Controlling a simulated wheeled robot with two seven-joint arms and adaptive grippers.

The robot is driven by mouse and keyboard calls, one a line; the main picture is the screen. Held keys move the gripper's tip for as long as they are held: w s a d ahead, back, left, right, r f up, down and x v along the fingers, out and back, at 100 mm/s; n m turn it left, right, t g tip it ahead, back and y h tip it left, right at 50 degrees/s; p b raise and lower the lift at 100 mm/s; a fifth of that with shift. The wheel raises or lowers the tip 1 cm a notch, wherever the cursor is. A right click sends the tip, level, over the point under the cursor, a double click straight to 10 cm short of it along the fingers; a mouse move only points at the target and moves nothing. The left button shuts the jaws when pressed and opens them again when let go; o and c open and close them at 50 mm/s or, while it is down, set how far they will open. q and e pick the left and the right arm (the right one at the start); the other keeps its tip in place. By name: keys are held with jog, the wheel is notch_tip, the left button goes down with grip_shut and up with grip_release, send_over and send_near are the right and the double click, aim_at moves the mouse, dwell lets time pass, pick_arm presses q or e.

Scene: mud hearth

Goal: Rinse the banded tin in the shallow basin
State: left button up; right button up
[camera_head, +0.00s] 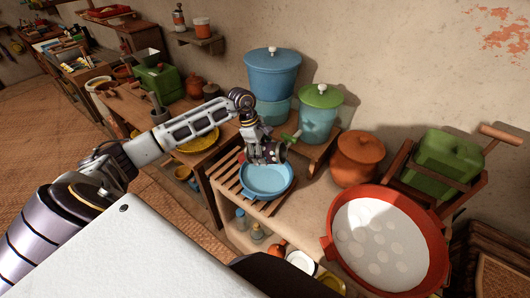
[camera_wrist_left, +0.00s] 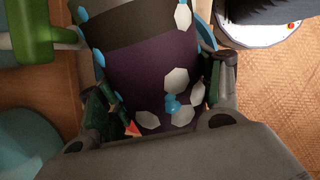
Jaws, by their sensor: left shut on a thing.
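My left gripper (camera_head: 266,160) reaches in from the left and is over the shallow blue basin (camera_head: 268,193). In the left wrist view my left gripper (camera_wrist_left: 165,115) is shut on the banded tin (camera_wrist_left: 155,68), dark purple with a grey-black band. Pale many-sided patches and blue spots show on the tin. In the head view the tin is largely hidden by the gripper, and I cannot tell whether it touches the basin. The basin stands on a slatted wooden rack (camera_head: 222,180). My right gripper is not in view.
A teal vessel with a green lid (camera_head: 320,113) and green tap (camera_head: 291,136) stands close behind the gripper. A tall blue pot (camera_head: 272,75) and a lidded clay pot (camera_head: 357,158) are near. A wide red tub (camera_head: 437,250) is at right. Counter right of the basin is clear.

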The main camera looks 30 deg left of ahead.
pick_arm(q)
jog(key=shift+s+a, duration=0.2)
jog(key=shift+a, duration=0.05)
jog(key=shift+s, duration=0.1)
jog(key=shift+d+y, duration=0.1)
jog(key=shift+y, duration=0.2)
jog(key=shift+f, duration=0.2)
